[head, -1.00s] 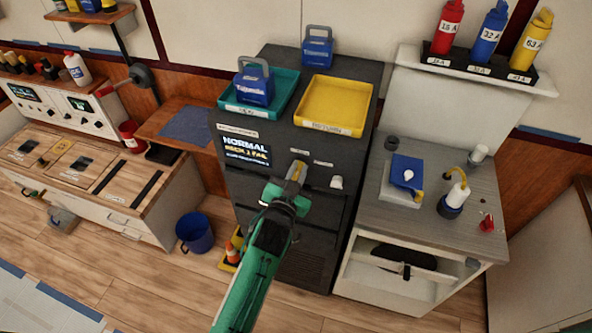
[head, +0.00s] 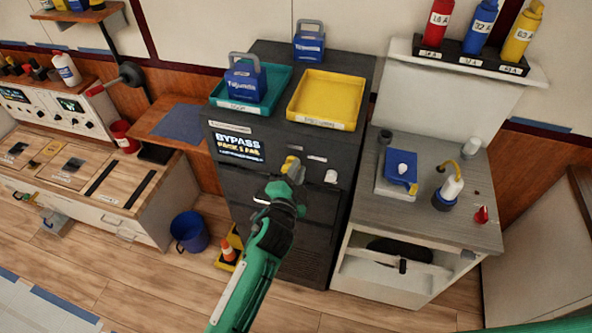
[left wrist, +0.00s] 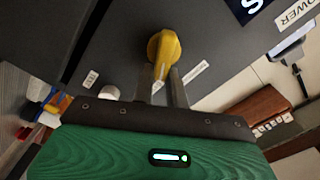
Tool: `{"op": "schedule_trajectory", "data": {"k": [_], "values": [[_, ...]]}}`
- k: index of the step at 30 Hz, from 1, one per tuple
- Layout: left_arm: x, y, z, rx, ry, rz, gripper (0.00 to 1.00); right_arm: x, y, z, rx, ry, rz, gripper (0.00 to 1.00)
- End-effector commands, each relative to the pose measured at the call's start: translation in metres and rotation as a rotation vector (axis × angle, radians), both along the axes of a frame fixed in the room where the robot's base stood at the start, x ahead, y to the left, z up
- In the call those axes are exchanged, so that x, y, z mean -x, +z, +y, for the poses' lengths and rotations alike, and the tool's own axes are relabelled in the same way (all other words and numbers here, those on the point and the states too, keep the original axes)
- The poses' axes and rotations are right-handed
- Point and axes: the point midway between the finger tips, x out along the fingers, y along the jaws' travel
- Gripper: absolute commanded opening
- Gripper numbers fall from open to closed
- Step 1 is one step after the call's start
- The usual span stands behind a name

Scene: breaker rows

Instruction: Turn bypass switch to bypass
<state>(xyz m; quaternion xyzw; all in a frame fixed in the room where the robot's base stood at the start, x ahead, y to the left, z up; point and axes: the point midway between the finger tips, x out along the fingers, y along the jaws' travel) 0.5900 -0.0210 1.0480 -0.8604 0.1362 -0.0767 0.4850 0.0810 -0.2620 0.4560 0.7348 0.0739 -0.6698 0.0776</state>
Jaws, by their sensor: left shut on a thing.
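The bypass switch is a yellow knob (head: 291,162) on the front of the black cabinet (head: 310,232). It fills the top middle of the left wrist view (left wrist: 163,48). My left gripper (head: 289,174) is shut on the knob, with its two grey fingers (left wrist: 162,86) on either side of it. The fingers hide part of the knob in the head view. The cabinet's display (head: 238,146) reads BYPASS in large letters, with a smaller line below about pack 1. My right gripper is out of view.
A white knob (head: 331,176) sits right of the switch. A teal tray with a blue pack (head: 244,80) and a yellow tray (head: 328,101) rest on the cabinet. A grey-topped bench (head: 425,218) stands at right. A blue bucket (head: 190,232) is on the floor.

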Motion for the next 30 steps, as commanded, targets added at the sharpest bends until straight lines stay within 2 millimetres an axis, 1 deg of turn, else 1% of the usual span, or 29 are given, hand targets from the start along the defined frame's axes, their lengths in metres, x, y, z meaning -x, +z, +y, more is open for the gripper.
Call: {"op": "schedule_trajectory", "data": {"k": [7,17,18,20,21,30], "values": [[0.0003,-0.0010,-0.0008,-0.033,-0.001,-0.010,0.00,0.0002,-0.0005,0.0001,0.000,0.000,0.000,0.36],[0.0003,-0.0011,-0.0008,-0.036,-0.001,-0.011,0.00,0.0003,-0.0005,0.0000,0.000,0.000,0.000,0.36],[0.0003,-0.0011,-0.0008,-0.036,-0.001,-0.011,0.16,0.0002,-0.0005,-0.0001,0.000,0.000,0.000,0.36],[0.0002,-0.0012,-0.0007,-0.035,-0.001,-0.011,0.28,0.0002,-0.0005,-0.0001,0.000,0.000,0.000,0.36],[0.0002,-0.0012,-0.0007,-0.035,-0.001,-0.011,0.36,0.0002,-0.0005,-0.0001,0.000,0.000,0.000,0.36],[0.0010,-0.0012,-0.0002,-0.034,0.000,-0.011,0.36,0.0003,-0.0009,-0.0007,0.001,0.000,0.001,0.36]]}}
